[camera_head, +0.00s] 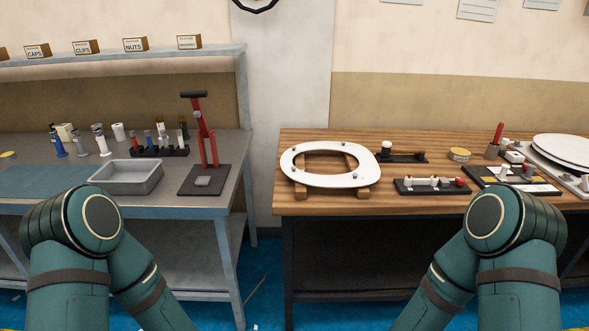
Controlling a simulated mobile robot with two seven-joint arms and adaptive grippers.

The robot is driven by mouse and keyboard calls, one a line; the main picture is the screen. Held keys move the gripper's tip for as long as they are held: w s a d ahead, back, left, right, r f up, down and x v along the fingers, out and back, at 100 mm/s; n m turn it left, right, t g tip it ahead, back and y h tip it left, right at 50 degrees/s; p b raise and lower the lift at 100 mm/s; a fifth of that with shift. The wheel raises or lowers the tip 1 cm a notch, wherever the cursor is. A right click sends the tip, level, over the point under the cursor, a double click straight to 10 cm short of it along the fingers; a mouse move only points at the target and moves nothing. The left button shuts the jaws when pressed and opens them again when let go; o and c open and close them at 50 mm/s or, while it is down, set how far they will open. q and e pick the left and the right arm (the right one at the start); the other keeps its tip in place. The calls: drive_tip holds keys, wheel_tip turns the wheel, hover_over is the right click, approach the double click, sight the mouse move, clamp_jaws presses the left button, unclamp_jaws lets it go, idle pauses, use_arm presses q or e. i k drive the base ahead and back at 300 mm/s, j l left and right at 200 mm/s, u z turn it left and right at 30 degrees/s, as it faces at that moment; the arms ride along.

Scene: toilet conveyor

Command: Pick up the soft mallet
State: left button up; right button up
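I cannot pick out the soft mallet for certain. On the wooden table, a dark low holder (408,158) has a small white round piece (387,146) at its left end; whether it is a mallet head is too small to tell. A red-handled tool (497,133) stands upright in a brown block (492,151) further right. My two green arms rise at the lower left and lower right. Neither gripper is in view.
A white toilet seat (343,182) rests on wooden supports. A black tray of small parts (413,190) lies in front. White lids (565,149) are at far right. The left bench holds a grey bin (127,185) and red press (206,140). A gap separates the tables.

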sight(387, 150)
drive_tip(key=i+l+u, duration=0.1)
drive_tip(key=l+u, duration=0.2)
drive_tip(key=l, duration=0.35)
drive_tip(key=l+u, duration=0.3)
drive_tip(key=l, duration=0.4)
